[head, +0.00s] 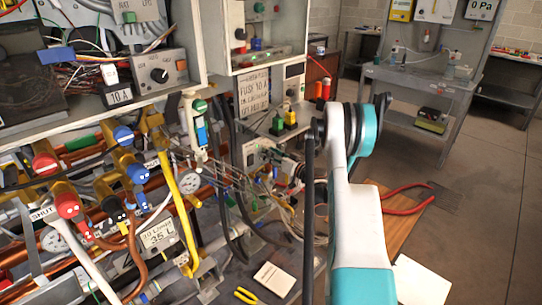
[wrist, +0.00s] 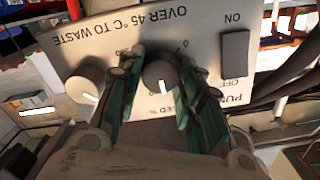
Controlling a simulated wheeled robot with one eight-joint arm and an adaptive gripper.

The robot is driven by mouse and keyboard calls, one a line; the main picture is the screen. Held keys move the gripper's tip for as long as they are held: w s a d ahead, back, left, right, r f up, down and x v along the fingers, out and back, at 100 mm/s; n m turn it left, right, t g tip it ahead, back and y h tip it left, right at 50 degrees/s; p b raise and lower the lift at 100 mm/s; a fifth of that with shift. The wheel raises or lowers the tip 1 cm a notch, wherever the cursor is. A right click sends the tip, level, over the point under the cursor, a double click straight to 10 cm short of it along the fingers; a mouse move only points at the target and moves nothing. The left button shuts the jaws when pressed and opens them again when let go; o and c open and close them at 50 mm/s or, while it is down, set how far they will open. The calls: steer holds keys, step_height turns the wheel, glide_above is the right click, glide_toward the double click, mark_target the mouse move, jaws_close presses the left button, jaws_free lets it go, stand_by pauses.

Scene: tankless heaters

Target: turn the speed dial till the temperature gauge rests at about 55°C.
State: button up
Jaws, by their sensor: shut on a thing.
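The speed dial (wrist: 160,76) is a round dark knob with a pale pointer line on a light control panel (wrist: 208,18), seen upside down in the wrist view. Part of a "SPEED %" label shows by it. My gripper (wrist: 158,66) has its green fingers on both sides of the dial and is shut on it. In the head view my gripper (head: 282,165) reaches the panel (head: 254,150) among cables, and the dial is hidden there.
A second knob (wrist: 85,84) sits left of the dial in the wrist view, and an ON/OFF rocker switch (wrist: 234,53) sits to its right. Dark hoses (head: 308,200) hang close to my arm. Pipes and valves crowd the left. Open floor (head: 460,210) lies to the right.

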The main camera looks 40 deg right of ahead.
steer(key=o, duration=1.1)
steer(key=shift+c, duration=0.2)
steer(key=shift+s, duration=0.1)
steer(key=s+d, duration=0.1)
steer(key=s, duration=1)
steer(key=shift+s, duration=0.35)
